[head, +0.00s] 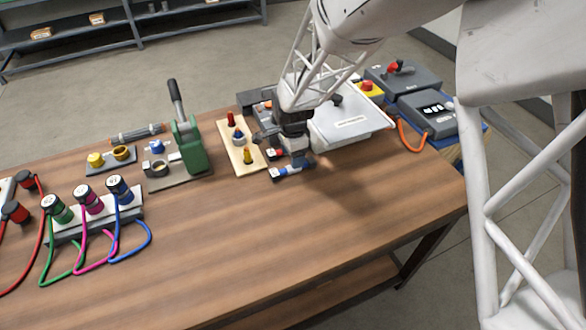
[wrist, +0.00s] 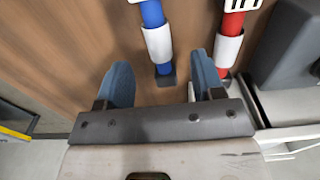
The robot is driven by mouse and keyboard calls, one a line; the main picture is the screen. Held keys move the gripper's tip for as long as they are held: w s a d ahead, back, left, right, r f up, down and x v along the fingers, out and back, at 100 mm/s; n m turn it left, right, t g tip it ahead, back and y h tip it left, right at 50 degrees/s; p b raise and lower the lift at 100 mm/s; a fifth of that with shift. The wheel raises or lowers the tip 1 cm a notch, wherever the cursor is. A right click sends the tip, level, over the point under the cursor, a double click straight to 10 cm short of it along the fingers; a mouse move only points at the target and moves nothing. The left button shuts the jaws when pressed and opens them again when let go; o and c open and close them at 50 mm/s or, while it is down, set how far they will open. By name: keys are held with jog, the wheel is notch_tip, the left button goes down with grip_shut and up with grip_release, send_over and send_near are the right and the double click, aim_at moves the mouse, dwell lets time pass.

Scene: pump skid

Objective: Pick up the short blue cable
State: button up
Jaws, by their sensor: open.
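The short blue cable (head: 291,171) lies on the wooden table just below my gripper (head: 284,153) in the head view. It has a white band around its middle and dark end pieces. In the wrist view the blue cable (wrist: 153,14) runs up and down the picture, in line with the gap between the fingers. My gripper (wrist: 160,68) is open, one blue-grey finger on each side of that line, with nothing held. Whether the fingers reach down to the cable's height I cannot tell. In the head view my gripper hides part of the area around the cable.
A similar red cable (wrist: 233,22) lies just right of the blue one, close to the right finger. A wooden peg board (head: 241,160) stands left of my gripper, a pale lidded box (head: 350,122) to the right. The table front is clear. A rack with looped cables (head: 95,218) stands left.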

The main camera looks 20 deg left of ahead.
jog(key=shift+d+f, duration=0.1)
jog(key=shift+f, duration=2.5)
jog(key=c, duration=0.9)
